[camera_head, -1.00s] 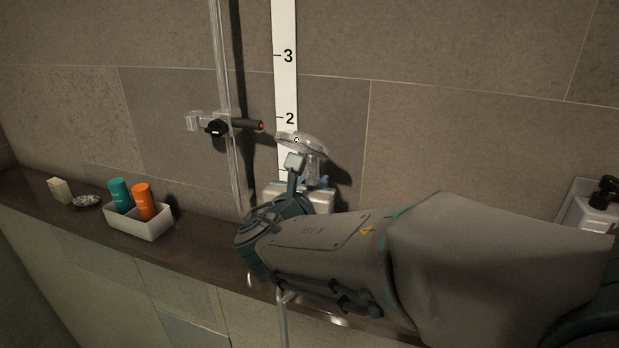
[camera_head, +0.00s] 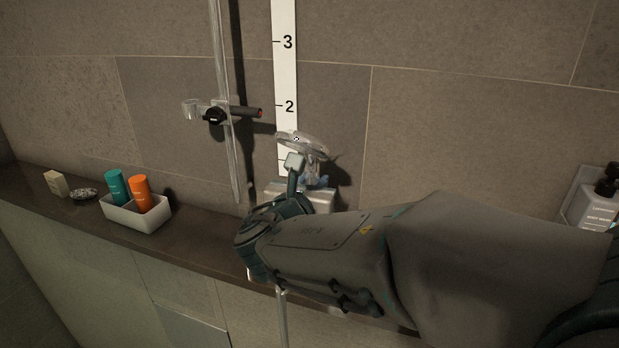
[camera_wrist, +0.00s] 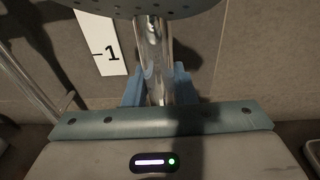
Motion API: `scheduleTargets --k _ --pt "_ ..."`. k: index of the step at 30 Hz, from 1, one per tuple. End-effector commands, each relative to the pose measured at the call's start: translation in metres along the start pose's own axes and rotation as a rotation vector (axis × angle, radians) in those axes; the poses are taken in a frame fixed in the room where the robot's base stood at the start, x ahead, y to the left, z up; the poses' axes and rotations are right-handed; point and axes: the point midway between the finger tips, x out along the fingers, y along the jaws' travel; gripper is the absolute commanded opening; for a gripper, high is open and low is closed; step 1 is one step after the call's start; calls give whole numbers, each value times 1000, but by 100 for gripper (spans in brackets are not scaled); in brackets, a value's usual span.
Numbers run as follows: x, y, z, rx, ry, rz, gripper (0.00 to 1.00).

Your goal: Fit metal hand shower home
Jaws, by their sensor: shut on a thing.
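The metal hand shower (camera_head: 302,145) is in front of the wall in the head view, its round head on top and tilted. In the wrist view its chrome handle (camera_wrist: 154,55) stands between the blue fingers of my gripper (camera_wrist: 157,88), which is shut on it. The head's perforated disc crosses the top of that view. In the head view my wrist partly hides the gripper and lower handle. The slide-rail holder (camera_head: 192,111), with a black knob and a red-tipped lever, is up and left of the shower, apart from it.
The vertical rail (camera_head: 226,70) runs beside a white numbered strip (camera_head: 285,70). A dark ledge (camera_head: 190,232) carries a soap bar (camera_head: 56,183), a dish (camera_head: 84,194) and a white tray (camera_head: 132,214) with teal and orange bottles. A dispenser (camera_head: 592,211) is at right.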

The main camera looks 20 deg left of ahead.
Motion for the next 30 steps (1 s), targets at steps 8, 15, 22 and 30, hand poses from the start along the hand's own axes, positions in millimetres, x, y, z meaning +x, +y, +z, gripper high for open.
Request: scheduleTargets --k 8,15,22,30 --pt "0 0 -1 0 1 0 38" --pt "0 0 -1 0 1 0 50" --pt "-11 1 -2 1 2 2 50" --pt "-68 1 -1 2 -1 5 50"
